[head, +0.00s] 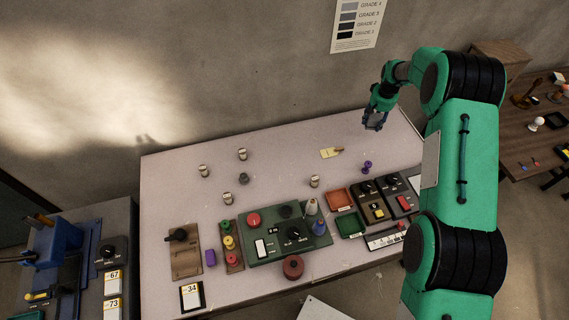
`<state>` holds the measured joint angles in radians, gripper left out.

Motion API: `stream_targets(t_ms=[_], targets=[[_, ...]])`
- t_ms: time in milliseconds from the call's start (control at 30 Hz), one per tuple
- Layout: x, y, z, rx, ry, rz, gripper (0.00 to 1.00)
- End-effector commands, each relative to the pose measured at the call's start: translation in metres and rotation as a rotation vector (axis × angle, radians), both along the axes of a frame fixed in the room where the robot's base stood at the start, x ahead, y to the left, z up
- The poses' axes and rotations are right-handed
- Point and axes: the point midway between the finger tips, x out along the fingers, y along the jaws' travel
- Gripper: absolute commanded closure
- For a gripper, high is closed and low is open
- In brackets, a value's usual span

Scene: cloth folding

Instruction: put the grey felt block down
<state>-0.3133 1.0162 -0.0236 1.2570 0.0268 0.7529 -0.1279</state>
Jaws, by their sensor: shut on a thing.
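My gripper (375,121) hangs at the end of the green arm, above the far right part of the pale table (290,170). It is shut on a small greyish thing between its fingers, which I take for the grey felt block. The fingers cover most of it, so its shape is hard to make out. It appears held above the tabletop, and its exact height cannot be told.
Several small pale-topped cylinders (242,154) stand across the table. A yellow tag (331,153) and a purple knob (367,167) lie near the gripper. Control panels, an orange tray (339,199) and a green tray (350,225) fill the front. The back middle is mostly clear.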

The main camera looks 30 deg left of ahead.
Motion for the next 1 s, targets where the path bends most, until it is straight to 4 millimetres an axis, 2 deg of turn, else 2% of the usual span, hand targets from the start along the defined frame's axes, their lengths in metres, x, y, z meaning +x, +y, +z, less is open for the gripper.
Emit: stream_targets(t_ms=[33, 267, 600, 800, 1000], targets=[[-0.009, 0.017, 0.0, 0.0, 0.001, 0.015, 0.82], [-0.063, 0.09, 0.001, -0.002, 0.015, 0.085, 0.82], [-0.161, 0.19, 0.002, -0.01, 0.035, 0.193, 0.83], [-0.226, 0.239, 0.002, -0.017, 0.047, 0.257, 0.83], [-0.28, 0.272, 0.002, -0.022, 0.056, 0.309, 0.83]])
